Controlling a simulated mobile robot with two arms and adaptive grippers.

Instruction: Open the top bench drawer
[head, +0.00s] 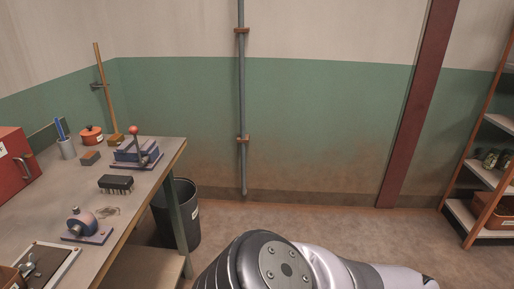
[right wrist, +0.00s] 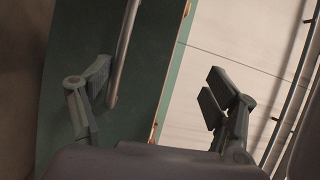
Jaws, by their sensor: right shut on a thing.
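In the right wrist view a dark green front panel (right wrist: 75,45) fills the left and middle, with a grey bar handle (right wrist: 125,50) running down it. My right gripper (right wrist: 155,98) has one finger at each side of the picture, with the handle between them, close to the left finger. It is shut on the handle, though how the fingers touch it is unclear. The workbench (head: 145,185) stands at the left of the head view; its drawers do not show there. Neither gripper shows in the head view; one of my arm links fills its bottom middle.
A dark bin (head: 181,218) stands beside the bench. A shelf rack (head: 485,176) stands at the right. The floor between is clear.

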